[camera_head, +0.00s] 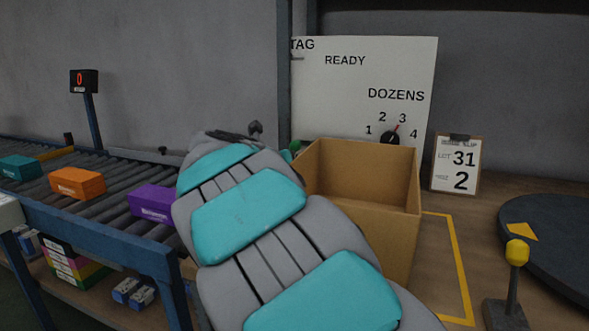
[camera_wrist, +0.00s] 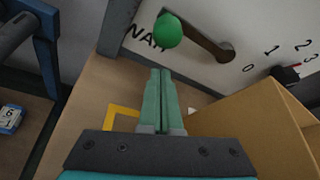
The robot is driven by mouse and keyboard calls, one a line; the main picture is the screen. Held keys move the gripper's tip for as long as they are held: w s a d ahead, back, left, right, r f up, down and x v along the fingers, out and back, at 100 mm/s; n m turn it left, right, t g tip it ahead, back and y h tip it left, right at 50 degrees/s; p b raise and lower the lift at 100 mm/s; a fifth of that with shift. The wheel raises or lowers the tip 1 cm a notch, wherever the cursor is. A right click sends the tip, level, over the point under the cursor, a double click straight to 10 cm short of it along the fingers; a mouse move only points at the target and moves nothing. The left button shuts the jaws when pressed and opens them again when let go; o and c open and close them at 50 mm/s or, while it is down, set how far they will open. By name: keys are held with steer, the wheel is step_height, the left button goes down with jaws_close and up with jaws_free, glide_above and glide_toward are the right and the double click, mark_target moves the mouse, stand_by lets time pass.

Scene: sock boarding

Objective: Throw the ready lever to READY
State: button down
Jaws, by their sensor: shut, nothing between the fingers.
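The ready lever has a round green knob (camera_wrist: 168,31) on a dark arm (camera_wrist: 205,39), mounted on the white panel (camera_wrist: 268,20). In the wrist view the knob sits beside a partly hidden label that seems to read WAIT. In the head view the green knob (camera_head: 294,147) just shows left of the cardboard box, low on the panel (camera_head: 350,80), under the word READY. My gripper (camera_wrist: 160,72) is shut and empty, its green fingertips just below the knob in the wrist view with a small gap showing. In the head view my arm hides most of the gripper.
An open cardboard box (camera_head: 400,215) stands right of my arm, close to the panel. A dozens dial (camera_head: 390,137) is above it. A roller conveyor (camera_head: 105,190) with coloured boxes runs at left. A clipboard (camera_head: 456,163) and dark round table (camera_head: 555,240) are at right.

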steer(key=shift+w+a+r+p, duration=0.15)
steer(key=shift+a+r, duration=0.15)
steer(key=shift+r, duration=0.4)
steer(key=shift+w+a+r+p, duration=0.15)
steer(key=shift+a+r, duration=0.1)
steer(key=shift+r, duration=0.4)
steer(key=shift+a+b, duration=0.15)
steer(key=shift+b, duration=0.35)
steer(key=shift+r+m+y, duration=0.2)
steer(key=shift+m+y, duration=0.1)
